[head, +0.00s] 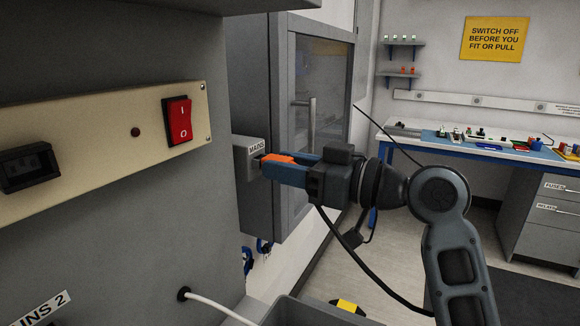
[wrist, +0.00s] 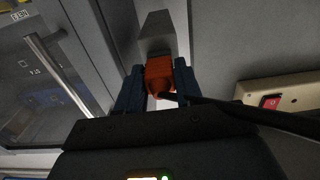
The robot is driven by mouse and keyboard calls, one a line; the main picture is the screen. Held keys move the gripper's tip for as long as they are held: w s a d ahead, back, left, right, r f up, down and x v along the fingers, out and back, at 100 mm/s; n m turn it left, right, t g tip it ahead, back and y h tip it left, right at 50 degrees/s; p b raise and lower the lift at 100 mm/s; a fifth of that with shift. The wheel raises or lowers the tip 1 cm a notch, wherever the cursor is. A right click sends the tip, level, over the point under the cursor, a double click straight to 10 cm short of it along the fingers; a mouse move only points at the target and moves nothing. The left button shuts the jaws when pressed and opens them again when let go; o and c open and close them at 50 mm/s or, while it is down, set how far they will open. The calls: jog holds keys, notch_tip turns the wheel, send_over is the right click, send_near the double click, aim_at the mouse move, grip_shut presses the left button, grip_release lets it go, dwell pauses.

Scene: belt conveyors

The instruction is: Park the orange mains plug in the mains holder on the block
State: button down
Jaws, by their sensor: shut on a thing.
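The orange mains plug (head: 279,158) is between the blue fingers of my gripper (head: 272,168), which is shut on it. It also shows in the wrist view (wrist: 159,74), with a dark cable (wrist: 230,108) running off to the right. The plug's front end is right at the holder's face. In the wrist view the holder (wrist: 157,28) is straight ahead of the plug. How far the plug sits in it is hidden.
A beige panel with a red rocker switch (head: 178,121) is at the left. A cabinet with a glass door and handle (head: 312,122) stands behind the holder. A white cable (head: 215,306) leaves the lower panel. A workbench (head: 480,146) is at the far right.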

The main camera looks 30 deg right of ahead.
jog(key=c, duration=0.6)
grip_release()
jog(key=shift+c, duration=0.2)
jog(key=b+v, duration=0.1)
jog(key=v, duration=0.6)
jog(key=shift+s+d+b, duration=0.2)
jog(key=shift+s+b, duration=0.1)
jog(key=shift+b, duration=0.05)
